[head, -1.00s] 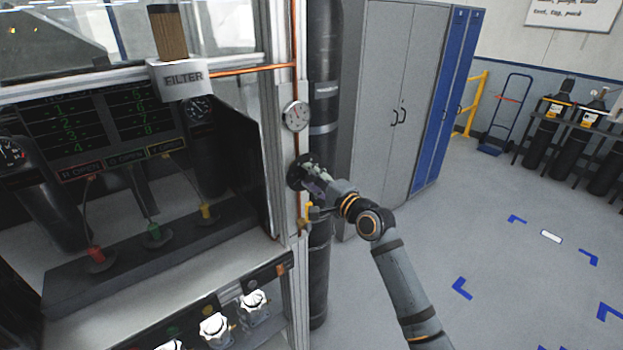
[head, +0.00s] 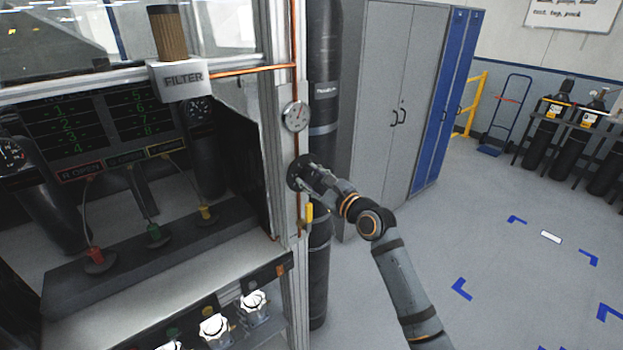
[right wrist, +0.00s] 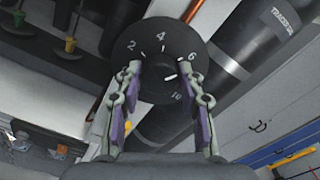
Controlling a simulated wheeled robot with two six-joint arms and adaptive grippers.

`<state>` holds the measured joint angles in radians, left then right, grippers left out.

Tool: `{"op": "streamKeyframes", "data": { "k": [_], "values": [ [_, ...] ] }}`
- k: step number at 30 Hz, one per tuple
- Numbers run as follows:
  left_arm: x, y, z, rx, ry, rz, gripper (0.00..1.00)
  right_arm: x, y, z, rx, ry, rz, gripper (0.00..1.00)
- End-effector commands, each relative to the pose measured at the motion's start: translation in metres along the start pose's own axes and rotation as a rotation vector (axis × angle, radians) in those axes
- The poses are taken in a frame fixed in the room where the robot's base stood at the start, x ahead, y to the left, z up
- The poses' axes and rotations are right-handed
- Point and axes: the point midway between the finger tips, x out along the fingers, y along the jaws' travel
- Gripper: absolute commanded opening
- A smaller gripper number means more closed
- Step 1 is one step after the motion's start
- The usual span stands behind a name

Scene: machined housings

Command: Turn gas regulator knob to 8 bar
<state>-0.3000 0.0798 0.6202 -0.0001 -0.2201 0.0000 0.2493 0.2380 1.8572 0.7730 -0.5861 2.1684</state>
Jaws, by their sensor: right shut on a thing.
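The black round regulator knob (head: 298,172) is on the aluminium post at the right of the bench in the head view. In the right wrist view its face (right wrist: 155,60) shows white numbers 2, 4, 6 and, lower right, what looks like 10; no 8 is readable. Short white marks show on the face, but I cannot tell the setting. My right gripper (right wrist: 161,74) is shut on the knob, one finger on each side. In the head view the right gripper (head: 305,175) reaches it from the right. A round gauge (head: 296,117) is above; its reading is too small.
A yellow-handled valve (head: 309,213) and copper pipe (head: 296,75) are close to the knob. A black gas cylinder (head: 323,95) stands right behind the post. Grey cabinets (head: 385,120) are further right. The floor (head: 510,285) at the right is open.

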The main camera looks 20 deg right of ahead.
Motion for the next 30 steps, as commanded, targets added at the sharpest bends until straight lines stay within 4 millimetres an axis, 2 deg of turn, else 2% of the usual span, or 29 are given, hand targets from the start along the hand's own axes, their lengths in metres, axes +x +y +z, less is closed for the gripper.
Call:
{"op": "streamKeyframes", "data": {
  "k": [18,30],
  "values": [
    [0.0001,0.0002,0.0001,0.0,0.0,0.0,0.0,0.0,-0.0004,-0.0016,0.54,0.003,0.001,0.07],
    [0.0001,0.0001,0.0001,0.0,0.0,0.0,0.0,0.0,-0.0005,-0.0021,0.713,0.004,0.001,0.07]
  ]
}}
